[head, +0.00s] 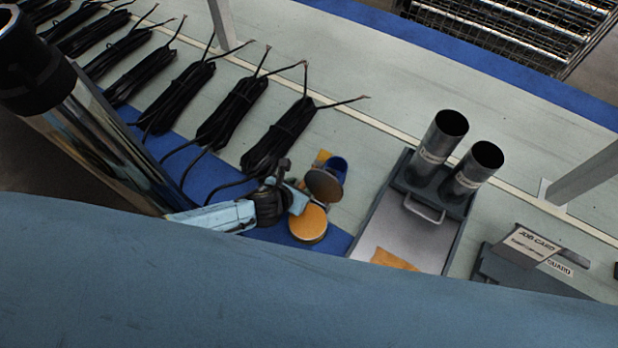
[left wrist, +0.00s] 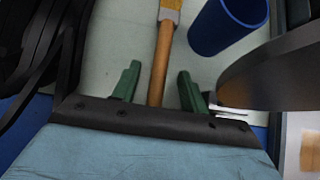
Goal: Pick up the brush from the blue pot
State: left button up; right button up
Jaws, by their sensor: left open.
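A brush with a wooden handle and yellowish head (left wrist: 168,14) shows in the left wrist view, its handle running down between my fingers. It appears to be beside the blue pot (left wrist: 228,24), not inside it. In the head view the pot (head: 339,166) stands behind a round grey disc, with a yellow patch (head: 322,157), likely the brush head, at its left. My left gripper (left wrist: 159,72) is open, with its green fingers on either side of the handle and gaps showing. In the head view this gripper (head: 287,182) is small and partly hidden. My right gripper is not in view.
A grey disc (head: 324,185) and an orange-topped round tin (head: 308,223) stand close to my left gripper. Several black cable bundles (head: 281,136) lie to the left. A tray (head: 456,254) with two metal tubes (head: 443,137) is at the right, with a job card holder (head: 533,246) beyond.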

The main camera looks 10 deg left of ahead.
pick_arm(q)
grip_shut()
dwell(0.3)
